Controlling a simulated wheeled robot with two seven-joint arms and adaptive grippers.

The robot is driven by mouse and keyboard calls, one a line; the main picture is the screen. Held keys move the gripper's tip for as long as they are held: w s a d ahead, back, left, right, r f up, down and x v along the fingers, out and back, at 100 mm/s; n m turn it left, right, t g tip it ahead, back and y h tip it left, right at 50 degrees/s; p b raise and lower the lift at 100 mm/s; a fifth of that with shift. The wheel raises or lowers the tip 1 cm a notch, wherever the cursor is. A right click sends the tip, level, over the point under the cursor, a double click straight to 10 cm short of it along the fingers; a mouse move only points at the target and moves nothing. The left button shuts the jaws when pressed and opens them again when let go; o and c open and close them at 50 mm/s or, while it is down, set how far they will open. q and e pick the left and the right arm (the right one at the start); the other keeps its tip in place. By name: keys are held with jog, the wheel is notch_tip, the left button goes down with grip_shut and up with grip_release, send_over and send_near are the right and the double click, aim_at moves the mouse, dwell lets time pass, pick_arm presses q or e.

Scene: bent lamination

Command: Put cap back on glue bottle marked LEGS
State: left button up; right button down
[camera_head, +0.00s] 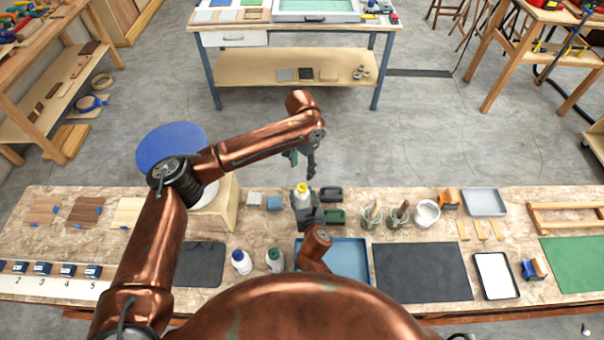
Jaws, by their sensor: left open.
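A white bottle with a yellow top (302,188) stands upright near the middle of the workbench, between the fingers of my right gripper (307,208). I cannot read its label or tell whether the yellow part is a cap or a nozzle. My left gripper (303,162) is open, points down just above and behind this bottle, and shows nothing in its jaws. A white bottle with a dark blue top (241,262) and one with a green top (274,261) stand nearer to me, left of my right arm. Their labels cannot be read.
A blue tray (350,258) lies beside my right wrist, with a dark mat (422,272) to its right. Dark clamps (332,194), brush jars (372,214) and a white tub (427,212) stand right of the held bottle. A blue disc (171,146) rises at left.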

pick_arm(q)
jog(key=shift+r, duration=0.3)
pick_arm(e)
jog(key=c, duration=1.1)
grip_release()
jog(key=v, duration=1.2)
jog(key=shift+r, duration=0.1)
